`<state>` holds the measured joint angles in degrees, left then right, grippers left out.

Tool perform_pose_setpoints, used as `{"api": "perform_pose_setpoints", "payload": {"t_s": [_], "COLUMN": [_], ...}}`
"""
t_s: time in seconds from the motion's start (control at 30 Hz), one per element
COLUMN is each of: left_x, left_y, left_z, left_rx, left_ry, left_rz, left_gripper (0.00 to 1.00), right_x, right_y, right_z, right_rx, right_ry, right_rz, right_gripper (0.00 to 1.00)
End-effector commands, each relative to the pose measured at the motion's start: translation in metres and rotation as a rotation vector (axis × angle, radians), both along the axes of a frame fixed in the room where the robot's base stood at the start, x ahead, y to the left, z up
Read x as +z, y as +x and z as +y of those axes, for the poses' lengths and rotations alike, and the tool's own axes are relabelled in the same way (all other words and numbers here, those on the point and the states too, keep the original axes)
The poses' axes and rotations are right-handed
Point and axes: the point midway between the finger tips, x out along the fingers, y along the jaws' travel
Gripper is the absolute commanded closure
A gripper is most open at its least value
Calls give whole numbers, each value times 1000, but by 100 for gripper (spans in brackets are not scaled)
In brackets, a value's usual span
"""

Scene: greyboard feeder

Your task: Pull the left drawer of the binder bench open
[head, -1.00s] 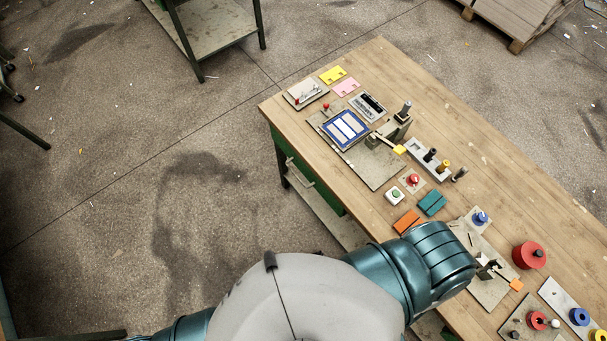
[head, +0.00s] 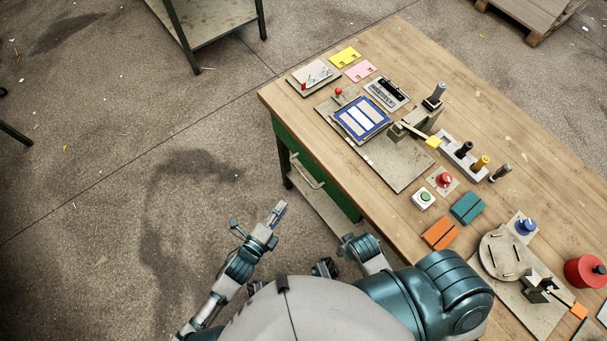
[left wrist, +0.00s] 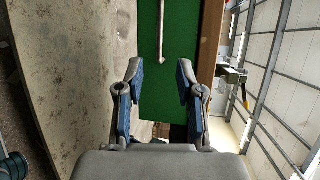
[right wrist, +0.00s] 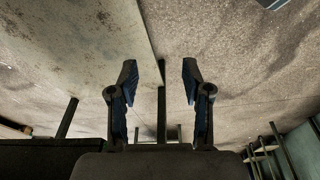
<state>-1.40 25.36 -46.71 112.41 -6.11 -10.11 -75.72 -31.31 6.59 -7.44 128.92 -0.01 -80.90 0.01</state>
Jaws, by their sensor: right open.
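The binder bench (head: 480,110) has a wooden top and a green drawer front (head: 335,192) under its left edge, with a pale bar handle (head: 307,171). The drawer looks shut. In the left wrist view the green front (left wrist: 178,95) is straight ahead, its handle (left wrist: 161,32) running upright near the top. My left gripper (head: 258,217) is open and empty, left of the drawer and apart from it; its fingers also show in the left wrist view (left wrist: 158,72). My right gripper (right wrist: 160,75) is open and empty, with floor beyond it.
A lower shelf (head: 322,205) sits under the bench. The floor (head: 110,220) on the left is clear.

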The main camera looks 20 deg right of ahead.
Motion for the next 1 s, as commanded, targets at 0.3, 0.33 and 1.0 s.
{"api": "perform_pose_setpoints", "payload": {"t_s": [0.3, 0.33, 1.0], "left_x": [-16, -17, -28], "left_y": [51, 56, 103], "left_z": [-55, -60, -111], "left_rx": [2, 2, 2], "left_ry": [-2, -3, 0], "left_rz": [3, 3, 2], "left_gripper": [63, 63, 63], "right_x": [34, 38, 52], "right_y": [-7, -8, 41], "right_z": [-2, -2, 14], "right_rx": [-2, -3, 11], "right_ry": [1, 1, 56], "right_rz": [-10, -10, -256], "right_gripper": [51, 51, 51]}}
